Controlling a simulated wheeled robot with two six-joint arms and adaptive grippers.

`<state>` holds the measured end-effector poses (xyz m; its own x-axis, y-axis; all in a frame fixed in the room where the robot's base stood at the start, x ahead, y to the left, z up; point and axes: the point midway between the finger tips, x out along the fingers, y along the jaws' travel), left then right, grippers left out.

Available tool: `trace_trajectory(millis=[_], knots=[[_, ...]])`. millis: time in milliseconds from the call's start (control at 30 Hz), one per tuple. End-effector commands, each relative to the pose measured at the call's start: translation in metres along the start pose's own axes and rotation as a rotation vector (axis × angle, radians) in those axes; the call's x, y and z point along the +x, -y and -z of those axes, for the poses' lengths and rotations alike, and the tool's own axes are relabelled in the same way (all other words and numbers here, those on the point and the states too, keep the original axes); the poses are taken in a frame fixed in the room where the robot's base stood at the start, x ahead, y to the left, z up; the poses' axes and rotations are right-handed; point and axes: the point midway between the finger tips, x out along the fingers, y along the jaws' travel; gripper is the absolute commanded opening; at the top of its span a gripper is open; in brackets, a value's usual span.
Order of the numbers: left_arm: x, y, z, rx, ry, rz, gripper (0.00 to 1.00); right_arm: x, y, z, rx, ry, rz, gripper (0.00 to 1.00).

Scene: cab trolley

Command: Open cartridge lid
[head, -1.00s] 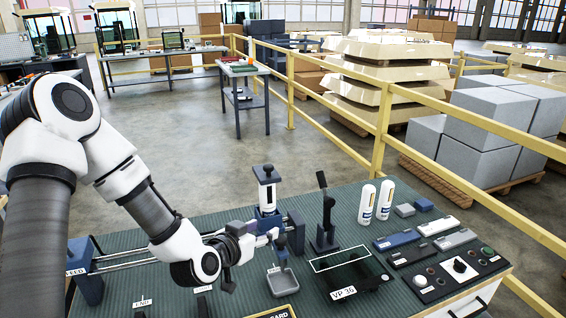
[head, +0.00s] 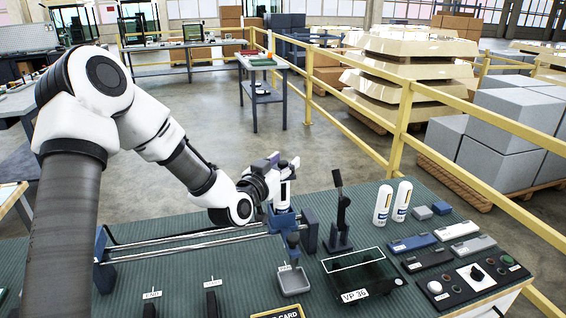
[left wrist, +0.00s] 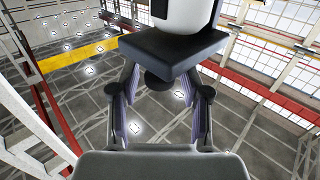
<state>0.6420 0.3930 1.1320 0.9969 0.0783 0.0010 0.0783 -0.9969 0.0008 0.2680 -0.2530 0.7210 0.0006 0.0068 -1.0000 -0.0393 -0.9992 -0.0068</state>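The cartridge holder has a blue base (head: 281,222) on the green bench, with a pale upright cartridge partly hidden behind my left gripper. My left gripper (head: 288,163) is at the holder's top, in front of its lid. In the left wrist view, the dark square lid (left wrist: 165,48) with a small round knob (left wrist: 158,81) lies at the ends of my left gripper's fingers (left wrist: 160,85). The fingers stand apart on either side of the knob, with a gap showing. The white cartridge (left wrist: 183,14) shows beyond the lid. The lid looks closed. My right gripper is not in view.
A black upright lever (head: 339,210) stands just right of the holder. Two white bottles (head: 383,205) stand farther right. A rail (head: 190,240) runs left.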

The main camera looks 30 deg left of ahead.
Motion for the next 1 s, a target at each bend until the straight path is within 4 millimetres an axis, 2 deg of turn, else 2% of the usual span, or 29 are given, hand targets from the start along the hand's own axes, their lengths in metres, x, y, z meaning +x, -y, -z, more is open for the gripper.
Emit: trace_trajectory(millis=[33,100,367,567,767,1000], knots=[[0.0,0.0,0.0,0.0,0.0,0.0,0.22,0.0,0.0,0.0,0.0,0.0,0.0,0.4],[0.0,0.0,0.0,0.0,0.0,0.0,0.0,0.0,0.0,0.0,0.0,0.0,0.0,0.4],[0.0,0.0,0.001,-0.003,0.004,0.0,0.0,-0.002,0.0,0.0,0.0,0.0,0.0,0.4],[0.001,0.002,0.006,-0.034,0.036,0.0,0.0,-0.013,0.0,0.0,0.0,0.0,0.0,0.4],[0.004,0.004,0.016,-0.108,0.111,0.0,0.0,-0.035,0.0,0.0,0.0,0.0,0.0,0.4],[0.01,0.011,0.027,-0.251,0.254,0.0,0.0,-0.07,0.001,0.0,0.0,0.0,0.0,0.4]])
